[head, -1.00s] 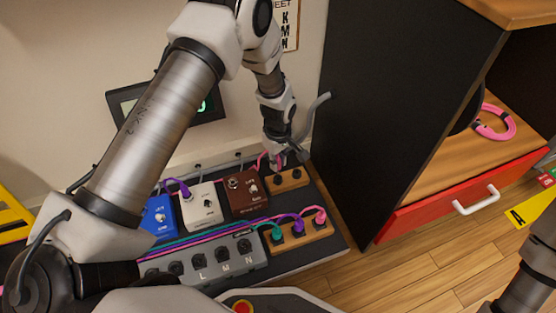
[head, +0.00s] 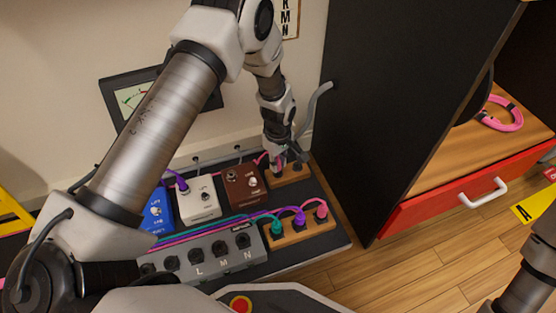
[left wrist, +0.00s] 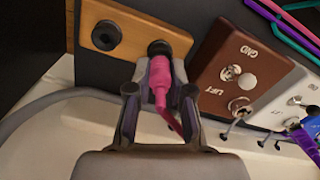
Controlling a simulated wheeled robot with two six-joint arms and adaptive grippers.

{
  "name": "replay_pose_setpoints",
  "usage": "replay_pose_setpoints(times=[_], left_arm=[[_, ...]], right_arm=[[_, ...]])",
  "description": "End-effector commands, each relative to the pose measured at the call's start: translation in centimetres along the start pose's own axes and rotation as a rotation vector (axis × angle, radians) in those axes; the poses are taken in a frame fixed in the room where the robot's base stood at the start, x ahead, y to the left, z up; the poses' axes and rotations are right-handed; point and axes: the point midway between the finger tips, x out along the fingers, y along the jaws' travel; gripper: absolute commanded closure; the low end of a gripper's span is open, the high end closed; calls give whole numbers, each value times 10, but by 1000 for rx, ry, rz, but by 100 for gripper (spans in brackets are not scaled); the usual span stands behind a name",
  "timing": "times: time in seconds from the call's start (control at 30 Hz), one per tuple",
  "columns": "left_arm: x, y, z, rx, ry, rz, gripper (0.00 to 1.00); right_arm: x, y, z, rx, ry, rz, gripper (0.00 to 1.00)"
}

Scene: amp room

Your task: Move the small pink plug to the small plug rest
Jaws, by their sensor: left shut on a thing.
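My left gripper (head: 281,165) is shut on the small pink plug (left wrist: 161,78). The plug sits between the two fingertips, with its pink cable trailing back toward the wrist. The small plug rest (head: 291,178) is a wooden block with two black sockets at the back right of the pedal board. In the left wrist view the rest (left wrist: 136,36) lies just beyond the fingers, and the plug's front end meets or overlaps one black socket (left wrist: 160,48). I cannot tell how deep it sits. The other socket (left wrist: 106,35) is empty. My right gripper is out of view.
A brown pedal (head: 242,187) stands close left of the rest, with white (head: 198,202) and blue (head: 157,216) pedals beyond. A longer wooden block (head: 300,234) in front holds teal, purple and pink plugs. A black cabinet side (head: 385,110) rises at right.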

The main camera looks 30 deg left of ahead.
Motion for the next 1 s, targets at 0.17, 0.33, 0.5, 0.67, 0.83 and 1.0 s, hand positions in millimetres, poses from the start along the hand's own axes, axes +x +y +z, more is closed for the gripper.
replay_pose_setpoints(times=[0.17,0.33,0.5,0.67,0.83,1.0], left_arm=[[0,0,0,0,0,0,100],[0,0,0,0,0,0,100],[0,0,0,0,0,0,50],[0,0,0,0,0,0,50],[-8,1,0,0,1,2,50],[-43,1,0,0,2,4,50]], right_arm=[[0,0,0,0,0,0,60],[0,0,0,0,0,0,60],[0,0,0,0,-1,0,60],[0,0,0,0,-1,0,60],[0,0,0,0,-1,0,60],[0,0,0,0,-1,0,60]])
